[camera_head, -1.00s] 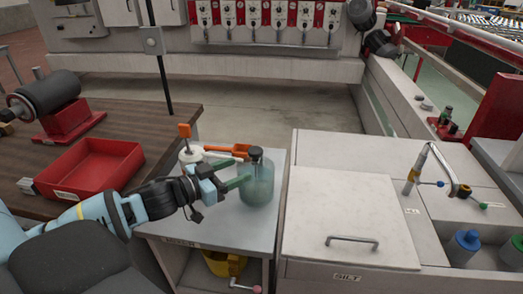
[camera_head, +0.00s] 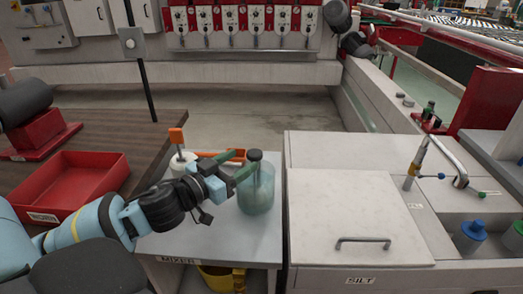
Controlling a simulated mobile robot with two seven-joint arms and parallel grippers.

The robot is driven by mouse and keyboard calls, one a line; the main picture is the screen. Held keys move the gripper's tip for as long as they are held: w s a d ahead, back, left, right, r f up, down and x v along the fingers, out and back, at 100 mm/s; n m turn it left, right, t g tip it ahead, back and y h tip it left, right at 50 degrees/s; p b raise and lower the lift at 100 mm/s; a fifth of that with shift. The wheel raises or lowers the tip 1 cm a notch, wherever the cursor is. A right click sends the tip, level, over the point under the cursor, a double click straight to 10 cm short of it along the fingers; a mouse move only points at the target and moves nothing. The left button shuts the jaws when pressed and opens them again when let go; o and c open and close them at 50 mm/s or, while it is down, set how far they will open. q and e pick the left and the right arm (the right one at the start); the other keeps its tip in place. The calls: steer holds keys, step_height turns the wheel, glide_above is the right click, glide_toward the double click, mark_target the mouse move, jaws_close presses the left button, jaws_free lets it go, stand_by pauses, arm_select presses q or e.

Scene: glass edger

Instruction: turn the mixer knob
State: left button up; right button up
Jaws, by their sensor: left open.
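A clear jar (camera_head: 257,193) with pale green contents stands on the small grey table (camera_head: 215,245), which has a label reading MIXER on its front edge. A black knob (camera_head: 255,155) sits on top of the jar; I take it for the mixer knob. My left gripper (camera_head: 246,160) comes in from the left at about the knob's height. Its two green fingers are apart, with their tips close to the knob. I cannot tell whether they touch it. Nothing is visibly held. My right gripper is out of view.
A white container (camera_head: 183,163) with an orange-topped stick (camera_head: 176,138) and an orange tool (camera_head: 236,155) are behind the gripper. A red bin (camera_head: 75,184) is at left. A yellow bucket (camera_head: 220,278) is below the table. The SILT cabinet (camera_head: 350,215) stands close on the right.

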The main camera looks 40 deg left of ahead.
mark_target(254, 153)
arm_select(q)
steer(key=shift+w+d+r, duration=0.1)
steer(key=shift+w+d, duration=0.05)
steer(key=shift+w, duration=0.3)
steer(key=w, duration=0.5)
steer(key=shift+d+p, duration=0.3)
steer(key=shift+d, duration=0.05)
steer(key=shift+w+d, duration=0.15)
steer(key=shift+w, duration=0.75)
steer(key=shift+c, duration=0.5)
